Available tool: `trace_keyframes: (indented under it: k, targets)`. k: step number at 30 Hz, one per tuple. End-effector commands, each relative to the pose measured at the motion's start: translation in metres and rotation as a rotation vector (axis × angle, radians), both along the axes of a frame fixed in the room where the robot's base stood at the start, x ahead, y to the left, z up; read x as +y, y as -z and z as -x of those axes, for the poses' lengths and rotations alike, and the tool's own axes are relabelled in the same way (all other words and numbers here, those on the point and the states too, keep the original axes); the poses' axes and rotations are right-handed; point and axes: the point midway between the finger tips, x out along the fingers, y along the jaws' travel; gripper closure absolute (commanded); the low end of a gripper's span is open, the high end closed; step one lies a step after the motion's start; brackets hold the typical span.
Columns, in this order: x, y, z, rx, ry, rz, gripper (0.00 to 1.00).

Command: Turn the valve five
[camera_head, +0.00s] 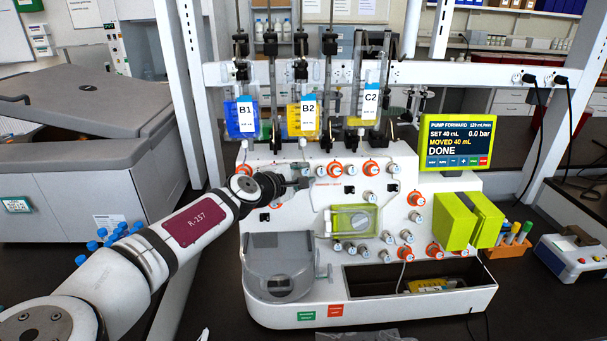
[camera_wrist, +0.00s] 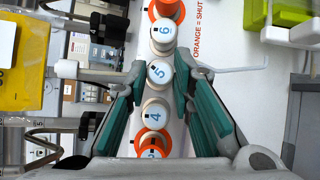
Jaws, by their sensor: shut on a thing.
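Valve five is a white round knob marked 5 (camera_wrist: 159,73) in the middle of the wrist view, with no orange showing around it. My gripper (camera_wrist: 159,77) has its two green-padded fingers on either side of this knob and is shut on it. In the head view my gripper (camera_head: 302,184) reaches the upper valve row on the white machine's front (camera_head: 300,222). There the gripper partly hides the knobs, and I cannot read their numbers.
Valve 6 (camera_wrist: 163,32) and valve 4 (camera_wrist: 154,113) sit close on both sides, both white. Valve 3 (camera_wrist: 151,146) shows orange. Bags B1 (camera_head: 240,122), B2 (camera_head: 295,122) and C2 (camera_head: 358,117) hang above. The screen (camera_head: 457,142) reads DONE.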

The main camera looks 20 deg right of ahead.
Motion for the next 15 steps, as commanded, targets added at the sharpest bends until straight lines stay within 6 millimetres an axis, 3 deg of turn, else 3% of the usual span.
trace_keyframes:
  k: [15]
  targets:
    - [0.0004, -0.001, -0.0007, -0.033, 0.074, -0.174, 1.0]
